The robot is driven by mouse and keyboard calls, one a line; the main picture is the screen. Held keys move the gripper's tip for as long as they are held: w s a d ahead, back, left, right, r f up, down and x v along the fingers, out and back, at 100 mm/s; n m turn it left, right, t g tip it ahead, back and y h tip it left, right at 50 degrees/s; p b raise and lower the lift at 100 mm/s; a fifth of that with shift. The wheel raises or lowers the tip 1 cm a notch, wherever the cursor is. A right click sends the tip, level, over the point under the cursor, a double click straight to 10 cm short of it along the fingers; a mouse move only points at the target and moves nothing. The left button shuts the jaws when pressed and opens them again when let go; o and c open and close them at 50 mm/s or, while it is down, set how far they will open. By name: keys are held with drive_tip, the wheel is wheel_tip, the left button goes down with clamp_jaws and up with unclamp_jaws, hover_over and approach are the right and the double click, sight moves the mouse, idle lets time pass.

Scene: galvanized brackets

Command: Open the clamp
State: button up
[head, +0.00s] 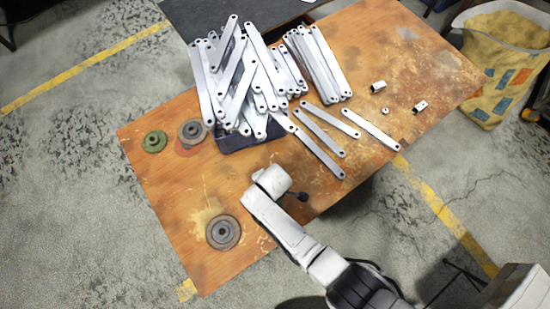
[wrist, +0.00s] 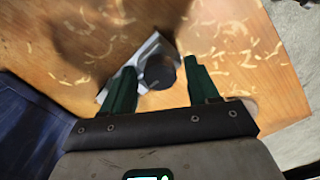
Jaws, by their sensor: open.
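A clamp shows in the wrist view as a grey metal plate (wrist: 117,80) with a round dark knob (wrist: 158,71) on it. It rests on or just above the wooden tabletop. My gripper (wrist: 160,77) is open, with its two green fingers apart. The knob appears between the fingertips, and I see no grip on it. In the head view my white arm hides the gripper and most of the clamp. A small dark piece (head: 302,197) shows beside the arm's end, and I cannot tell what it is.
A dark blue bin (head: 238,143) heaped with galvanized brackets (head: 245,75) stands beside my arm; its side shows in the wrist view (wrist: 30,130). Loose brackets (head: 320,152) lie to its right. Round discs (head: 223,232) lie on the left of the table (head: 175,200).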

drive_tip(key=m, duration=1)
idle(0.4)
drive_tip(key=c, duration=1)
drive_tip(key=shift+o, duration=0.2)
